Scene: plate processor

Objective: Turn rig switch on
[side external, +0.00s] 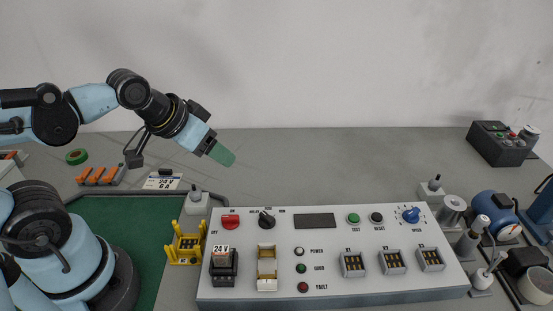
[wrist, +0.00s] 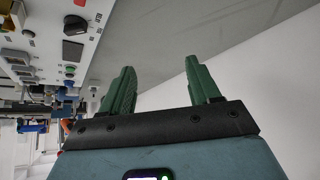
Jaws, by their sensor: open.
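The white control panel (side external: 340,245) stands on the grey table. Its top row has a red switch (side external: 230,221) at the left, a black rotary knob (side external: 266,219) beside it and a blue knob (side external: 411,214) at the right. The small labels are too blurred to tell which is the rig switch. The black knob also shows in the wrist view (wrist: 73,51). My gripper (side external: 224,156) is above and behind the panel's left part, apart from it. In the wrist view, its green fingers (wrist: 160,72) are spread with nothing between them.
A yellow holder (side external: 187,245) stands left of the panel beside a green mat (side external: 125,225). A black relay marked 24V (side external: 223,268) sits on the panel's left front. A dark box (side external: 502,144), blue motor (side external: 497,215) and cylinders crowd the right. The table behind the panel is clear.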

